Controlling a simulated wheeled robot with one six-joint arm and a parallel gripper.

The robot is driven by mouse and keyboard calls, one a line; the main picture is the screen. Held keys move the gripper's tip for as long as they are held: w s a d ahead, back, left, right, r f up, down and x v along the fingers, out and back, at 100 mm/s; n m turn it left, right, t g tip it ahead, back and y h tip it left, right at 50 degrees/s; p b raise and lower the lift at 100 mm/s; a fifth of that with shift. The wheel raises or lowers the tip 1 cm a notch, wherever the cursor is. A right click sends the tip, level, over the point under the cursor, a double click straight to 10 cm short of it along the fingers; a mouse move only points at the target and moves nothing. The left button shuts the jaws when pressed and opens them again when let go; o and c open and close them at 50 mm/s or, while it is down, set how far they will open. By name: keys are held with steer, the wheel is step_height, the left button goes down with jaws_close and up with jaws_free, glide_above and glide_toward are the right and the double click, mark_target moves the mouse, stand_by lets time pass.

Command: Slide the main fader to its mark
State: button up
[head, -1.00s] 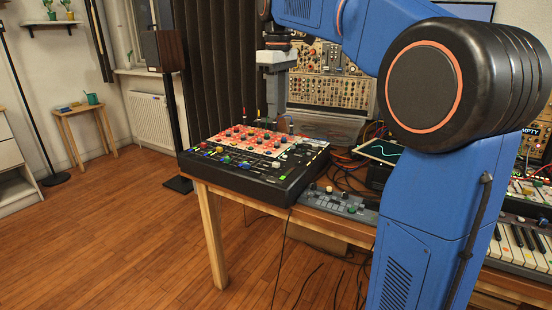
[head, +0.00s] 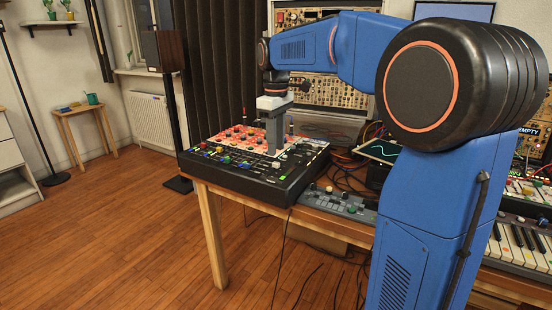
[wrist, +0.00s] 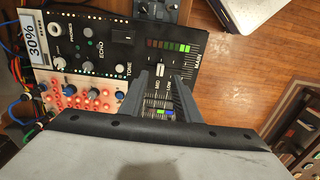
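The black mixer (head: 235,185) lies on the wooden table, and its panel fills much of the wrist view (wrist: 120,25). A small white fader cap (wrist: 160,70) sits near the MAIN lettering and a lit green-and-red level meter (wrist: 168,46). My gripper (wrist: 162,75) is open, with its two grey fingers on either side of that cap in the wrist view; no contact is clear. In the head view my gripper (head: 273,152) points down over the mixer's right part, and a white cap (head: 276,164) shows just in front of it. I cannot make out the fader's mark.
Knobs, several sliders and a red-lit section (wrist: 85,98) surround the fader. A small grey control box (head: 338,201) and cables lie right of the mixer; a keyboard (head: 520,245) is farther right.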

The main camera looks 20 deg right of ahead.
mark_target(276, 163)
steer(key=shift+f, duration=2.55)
steer(key=shift+c, duration=0.3)
jaws_close()
